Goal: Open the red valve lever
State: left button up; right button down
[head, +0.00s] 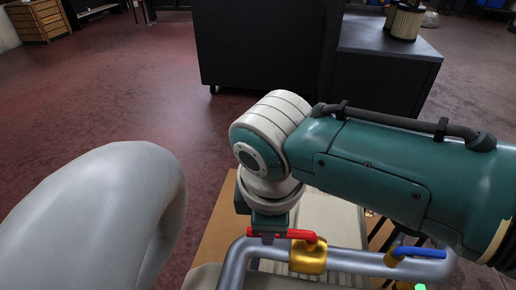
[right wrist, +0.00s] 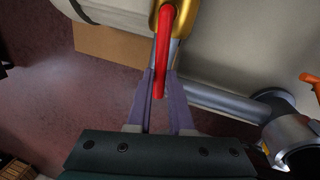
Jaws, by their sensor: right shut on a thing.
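The red valve lever (head: 290,234) is attached to a brass valve (head: 308,257) on a grey metal pipe (head: 345,262) at the bottom of the head view. It lies roughly along the pipe there. My right gripper (head: 266,234) reaches down onto the lever's left, free end. In the right wrist view the red lever (right wrist: 162,50) runs down from the brass fitting (right wrist: 181,14) to between the purple fingers of my right gripper (right wrist: 158,88), which are shut on it. My left gripper is out of view.
A second valve with a blue lever (head: 419,252) sits on the same pipe to the right. A brown board (head: 218,236) lies behind the pipe. A dark cabinet (head: 265,45) stands farther back, with open red floor (head: 140,75) to its left.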

jog(key=shift+w, duration=0.1)
dwell(0.4)
jog(key=c, duration=0.8)
grip_release()
jog(key=r+p, duration=0.1)
jog(key=r, duration=0.2)
jog(key=s+r+p, duration=0.1)
jog(key=r+p, duration=0.1)
jog(key=r, duration=0.1)
jog(key=s+r+p, duration=0.1)
jog(key=r+p, duration=0.1)
jog(key=r, duration=0.1)
jog(key=shift+a+r, duration=0.1)
jog(key=shift+r, duration=0.25)
